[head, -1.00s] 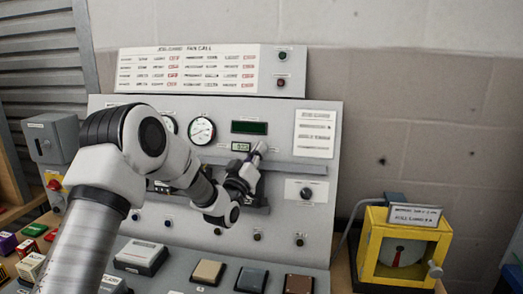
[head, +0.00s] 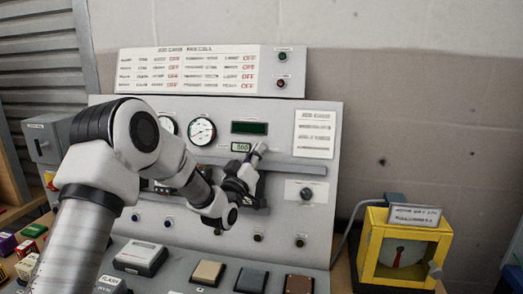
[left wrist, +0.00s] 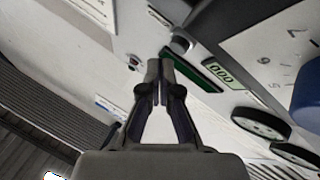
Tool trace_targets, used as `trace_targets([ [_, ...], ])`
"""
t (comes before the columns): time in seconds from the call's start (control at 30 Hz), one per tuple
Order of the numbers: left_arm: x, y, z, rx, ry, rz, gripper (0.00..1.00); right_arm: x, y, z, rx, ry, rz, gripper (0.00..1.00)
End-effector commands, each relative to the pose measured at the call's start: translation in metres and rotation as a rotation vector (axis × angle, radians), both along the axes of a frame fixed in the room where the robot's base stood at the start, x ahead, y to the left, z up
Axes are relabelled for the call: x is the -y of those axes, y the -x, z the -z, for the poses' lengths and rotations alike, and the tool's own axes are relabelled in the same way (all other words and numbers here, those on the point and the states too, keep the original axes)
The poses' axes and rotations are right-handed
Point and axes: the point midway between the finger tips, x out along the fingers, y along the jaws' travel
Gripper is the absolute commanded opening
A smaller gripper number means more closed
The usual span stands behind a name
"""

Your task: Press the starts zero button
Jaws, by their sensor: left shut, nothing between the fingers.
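The starts zero button cannot be made out for certain; no readable label marks it, and my gripper covers part of the panel. A small lit counter (head: 241,147) sits on the sloped grey panel (head: 110,118). It also shows in the left wrist view (left wrist: 219,74), where it seems to read 000. My left gripper (head: 260,148) is just right of the counter, close to the panel. In the left wrist view its fingertips (left wrist: 160,68) are together, with nothing between them, beside the dark green display (left wrist: 195,67). Contact with the panel cannot be told. My right gripper is not in view.
A dark green display (head: 249,128) is above the counter and a round gauge (head: 202,131) to its left. A ledge (head: 300,168) runs below. A knob (head: 305,193) is lower right. A yellow meter box (head: 402,250) stands right of the panel. Large square buttons (head: 207,272) line the front.

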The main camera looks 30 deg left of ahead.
Motion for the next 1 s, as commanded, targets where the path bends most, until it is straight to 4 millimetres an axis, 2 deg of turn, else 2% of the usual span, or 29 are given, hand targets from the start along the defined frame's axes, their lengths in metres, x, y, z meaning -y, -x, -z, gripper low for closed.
trace_targets([
  [0.23, 0.001, 0.004, -0.002, 0.0, 0.001, 0.0, 0.0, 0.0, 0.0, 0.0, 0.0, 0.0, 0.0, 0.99],
  [0.7, 0.011, 0.044, -0.016, -0.001, 0.0, 0.0, 0.0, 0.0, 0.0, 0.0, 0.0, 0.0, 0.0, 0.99],
  [1.0, 0.012, 0.045, -0.017, 0.0, 0.0, 0.0, 0.0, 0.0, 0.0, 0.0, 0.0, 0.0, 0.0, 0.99],
])
